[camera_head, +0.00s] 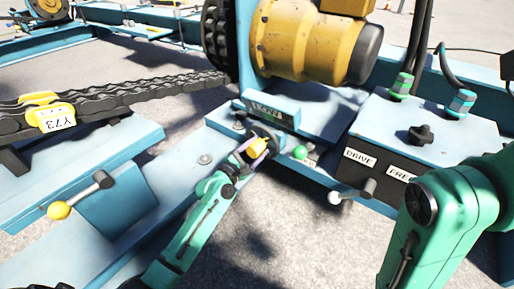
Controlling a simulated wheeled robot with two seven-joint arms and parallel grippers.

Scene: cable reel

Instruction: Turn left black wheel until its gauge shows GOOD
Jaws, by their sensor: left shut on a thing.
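A small black wheel (266,131) sits low on the blue frame below the yellow motor, under a small lettered plate (270,112) that I cannot read surely. My left gripper (251,154), at the end of my green left arm, reaches it from the front and is shut on it beside a yellow part (258,147). The jaws hide much of the wheel. A green round knob or dial (300,152) sits just to the right, with a partly hidden label. I cannot make out a gauge reading GOOD. My right arm shows at the right, but its gripper is not in view.
A yellow-knobbed lever (80,196) is at left.

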